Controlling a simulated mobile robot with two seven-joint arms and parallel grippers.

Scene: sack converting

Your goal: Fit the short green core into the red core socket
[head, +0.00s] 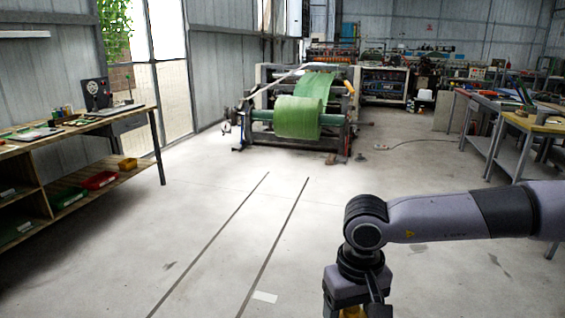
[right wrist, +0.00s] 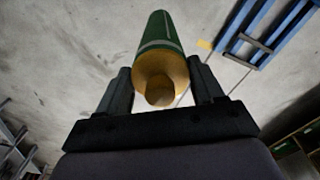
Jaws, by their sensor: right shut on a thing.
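The short green core (right wrist: 160,35) is a tube with a green outside, a pale band and a tan, hollow near end. It shows in the right wrist view between the two dark fingers of my right gripper (right wrist: 162,84), which is shut on it. In the head view the right arm comes in from the right and bends down at the bottom edge. Its fingers are cut off there, with only a bit of yellow showing below the wrist. I cannot make out a red core socket in either view. My left gripper is in neither view.
A machine with a large green roll (head: 298,118) stands at the back. A wooden bench (head: 75,133) with red (head: 99,180), green and yellow bins is at left. Worktables (head: 540,124) stand at right. Blue rails (right wrist: 252,32) show in the wrist view. The middle floor is clear.

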